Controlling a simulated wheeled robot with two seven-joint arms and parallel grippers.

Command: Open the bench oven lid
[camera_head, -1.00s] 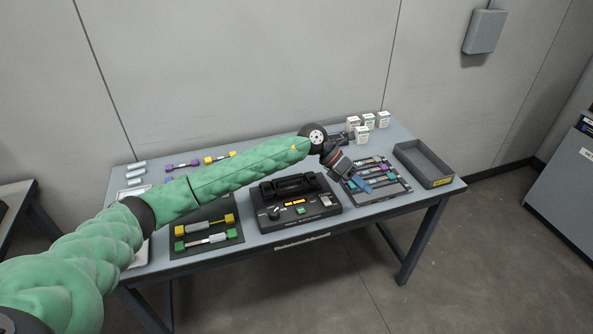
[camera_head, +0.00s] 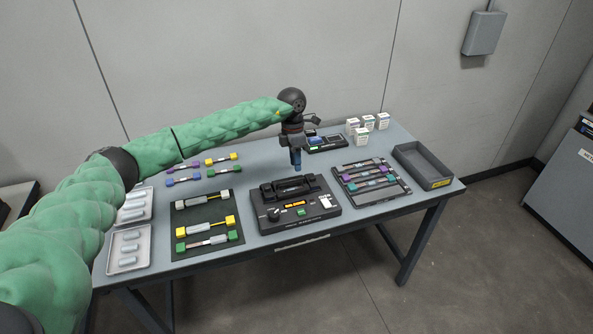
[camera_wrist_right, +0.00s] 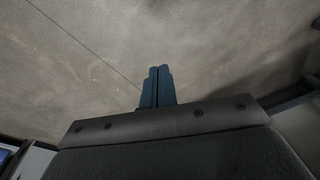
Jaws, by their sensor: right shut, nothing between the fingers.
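The black device that appears to be the bench oven (camera_head: 320,213) sits at the middle front of the table, with a knob, an orange display and a green button. Its dark raised top part (camera_head: 288,187) looks down, though the join is hard to see. My left gripper (camera_head: 296,168) points downward above the back of the device, with its blue fingertips apart from it or just behind it; the finger gap does not show. My right gripper (camera_wrist_right: 157,84) is shut and empty in the right wrist view, over bare floor, away from the table.
A rack of coloured pieces (camera_head: 399,197) and an empty grey bin (camera_head: 420,165) lie to the right. Small white boxes (camera_head: 365,135) stand behind. A dark mat (camera_head: 192,216) with colour-ended pieces and metal trays (camera_head: 113,268) lie to the left.

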